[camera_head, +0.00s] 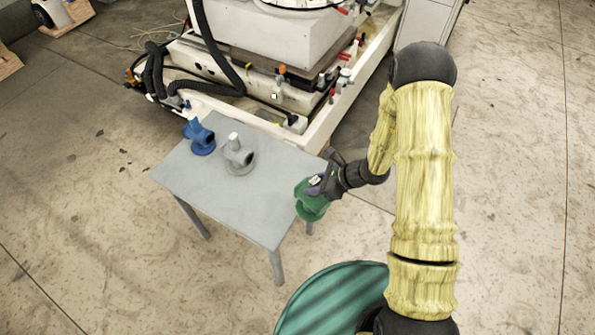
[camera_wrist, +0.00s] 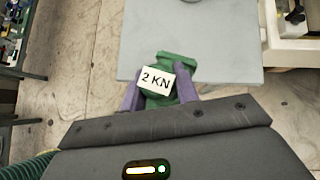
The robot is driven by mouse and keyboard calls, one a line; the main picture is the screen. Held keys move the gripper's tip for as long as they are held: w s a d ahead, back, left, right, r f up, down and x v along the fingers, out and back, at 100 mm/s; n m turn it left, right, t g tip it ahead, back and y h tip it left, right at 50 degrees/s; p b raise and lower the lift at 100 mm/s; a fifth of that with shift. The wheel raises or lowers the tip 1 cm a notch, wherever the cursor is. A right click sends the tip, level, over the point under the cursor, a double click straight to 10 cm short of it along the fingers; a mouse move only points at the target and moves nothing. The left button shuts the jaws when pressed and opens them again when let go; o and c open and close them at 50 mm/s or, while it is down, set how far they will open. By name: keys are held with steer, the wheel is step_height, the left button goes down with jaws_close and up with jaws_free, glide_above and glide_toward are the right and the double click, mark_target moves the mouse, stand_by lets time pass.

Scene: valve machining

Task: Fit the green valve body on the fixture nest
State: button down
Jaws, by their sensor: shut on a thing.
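The green valve body (camera_head: 311,203) is at the right corner of the grey table in the head view. My gripper (camera_head: 318,186) is shut on it. In the wrist view the green valve body (camera_wrist: 176,60) sits between the purple fingers of my gripper (camera_wrist: 158,92), with a white "2 KN" label facing the camera. It overlaps the table edge in that view; I cannot tell whether it touches the table. Most of its lower part is hidden in the wrist view. I cannot make out the fixture nest for certain in either view.
The grey table (camera_head: 235,200) carries a grey valve body (camera_head: 238,158) and a blue valve body (camera_head: 202,138) near its far left side. A large white machine (camera_head: 290,45) with hoses stands behind the table. The table's front middle is bare.

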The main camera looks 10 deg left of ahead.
steer(key=s+d+f+m+t+h+b, duration=0.1)
steer(key=d+f+m+t+b, duration=0.2)
steer(key=d+f, duration=1.1)
steer(key=d+m+b, duration=0.1)
steer(key=d+m, duration=0.1)
steer(key=d, duration=0.1)
steer(key=shift+s+t+h, duration=0.2)
steer(key=shift+t+h, duration=0.1)
steer(key=shift+t, duration=0.1)
steer(key=shift+d, duration=0.1)
